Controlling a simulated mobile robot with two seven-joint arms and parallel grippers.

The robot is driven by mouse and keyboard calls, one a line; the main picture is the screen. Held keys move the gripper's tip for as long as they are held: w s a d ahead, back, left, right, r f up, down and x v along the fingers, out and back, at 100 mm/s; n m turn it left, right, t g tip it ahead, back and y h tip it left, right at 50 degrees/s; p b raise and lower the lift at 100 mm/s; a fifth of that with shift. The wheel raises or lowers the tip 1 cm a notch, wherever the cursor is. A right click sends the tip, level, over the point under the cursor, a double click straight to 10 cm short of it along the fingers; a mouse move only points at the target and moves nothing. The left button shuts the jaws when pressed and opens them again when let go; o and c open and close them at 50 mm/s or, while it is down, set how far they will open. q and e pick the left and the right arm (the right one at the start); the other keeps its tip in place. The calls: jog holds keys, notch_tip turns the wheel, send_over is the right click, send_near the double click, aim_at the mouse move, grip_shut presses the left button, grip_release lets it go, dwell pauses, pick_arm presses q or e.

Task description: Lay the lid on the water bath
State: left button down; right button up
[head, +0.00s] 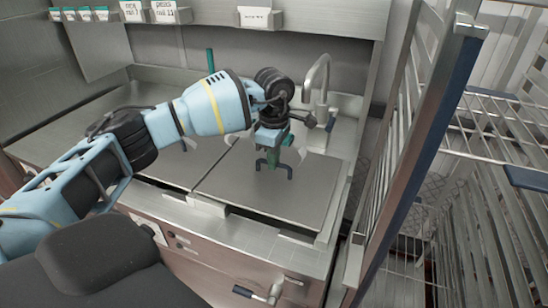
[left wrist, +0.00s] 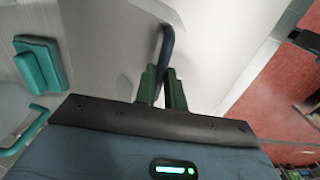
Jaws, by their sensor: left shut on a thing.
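The lid (head: 315,190) is a flat grey metal plate over the right part of the steel counter unit. My left gripper (head: 270,160) is above it, with its green fingers (left wrist: 163,88) shut on a dark blue bar handle (left wrist: 167,45) that belongs to the lid. The lid looks level and close to the counter top. I cannot tell whether it rests on the water bath or hangs slightly above it. The bath's opening is hidden beneath the plate. My right gripper is not in view.
A second flat plate (head: 180,160) lies to the left. A curved metal tap (head: 318,80) stands behind the lid at the right. A wire rack (head: 425,120) stands close on the right. A shelf with labelled boxes (head: 165,12) runs above the counter.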

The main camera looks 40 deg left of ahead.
pick_arm(q)
jog(key=shift+f, duration=0.1)
jog(key=c, duration=1.4)
grip_release()
jog(key=shift+f, duration=0.1)
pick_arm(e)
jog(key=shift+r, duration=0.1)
pick_arm(q)
jog(key=o, duration=0.5)
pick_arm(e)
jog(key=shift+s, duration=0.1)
pick_arm(q)
jog(key=shift+r+p, duration=1.2)
jog(key=shift+r, duration=2.4)
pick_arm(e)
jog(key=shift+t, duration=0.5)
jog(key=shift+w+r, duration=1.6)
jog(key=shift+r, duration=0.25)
